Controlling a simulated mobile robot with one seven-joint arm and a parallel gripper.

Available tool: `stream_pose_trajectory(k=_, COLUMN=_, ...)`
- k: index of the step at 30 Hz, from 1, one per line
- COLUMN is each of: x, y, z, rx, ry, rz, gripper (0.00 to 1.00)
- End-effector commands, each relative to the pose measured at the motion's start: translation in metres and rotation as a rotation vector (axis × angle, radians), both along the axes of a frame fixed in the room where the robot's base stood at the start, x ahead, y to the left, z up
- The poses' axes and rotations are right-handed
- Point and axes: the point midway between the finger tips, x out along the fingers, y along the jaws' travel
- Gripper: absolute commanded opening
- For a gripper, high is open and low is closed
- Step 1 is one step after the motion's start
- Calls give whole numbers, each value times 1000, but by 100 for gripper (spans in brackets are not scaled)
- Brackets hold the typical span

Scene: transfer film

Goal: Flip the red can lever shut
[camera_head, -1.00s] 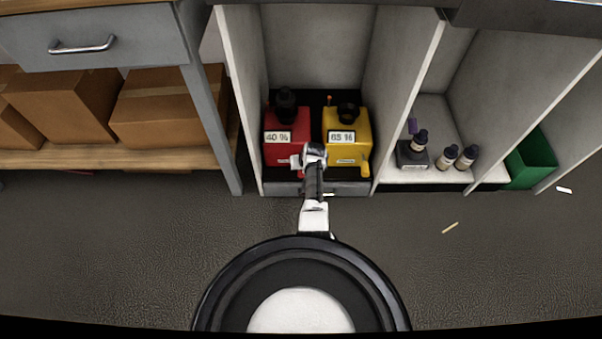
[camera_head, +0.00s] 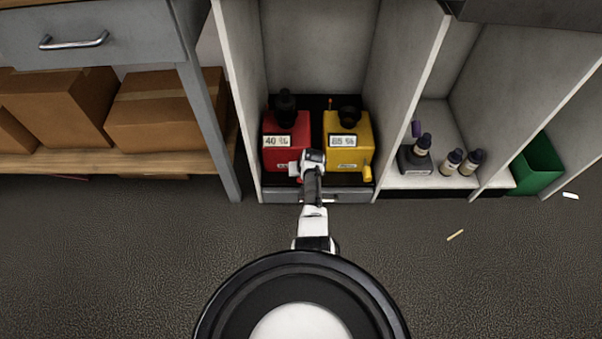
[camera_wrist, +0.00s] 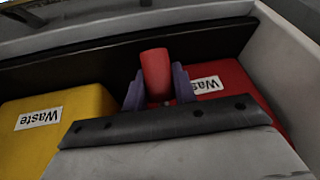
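The red can (camera_head: 286,154) stands in the open cabinet bay, labelled 40 %, with a black cap. In the wrist view the red can (camera_wrist: 232,82) is at the right with a "Waste" label, upside down. Its red lever (camera_wrist: 155,70) sticks out between the two purple fingers of my gripper (camera_wrist: 157,88). The fingers are close along both sides of the lever and appear shut on it. In the head view my gripper (camera_head: 310,160) is at the front of the red can, and my wrist hides most of the lever.
A yellow can (camera_head: 346,150) stands right beside the red one, with its own yellow lever (camera_head: 367,172) at its right front corner. White cabinet walls bound the bay on both sides. Small dark bottles (camera_head: 452,161) stand in the bay to the right. The floor in front is mostly clear.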

Motion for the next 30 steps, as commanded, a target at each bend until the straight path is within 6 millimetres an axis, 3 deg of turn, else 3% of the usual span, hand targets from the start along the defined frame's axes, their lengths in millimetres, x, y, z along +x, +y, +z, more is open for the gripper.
stream_pose_trajectory(k=5, x=0, y=0, z=0, rx=0, ry=0, rz=0, gripper=0)
stream_pose_trajectory(k=13, x=-1, y=0, z=2, rx=0, ry=44, rz=1, gripper=0)
stream_pose_trajectory(k=24, x=-14, y=0, z=12, rx=-1, ry=364, rz=0, gripper=0)
stream_pose_trajectory(k=30, x=-18, y=0, z=17, rx=-1, ry=419, rz=0, gripper=0)
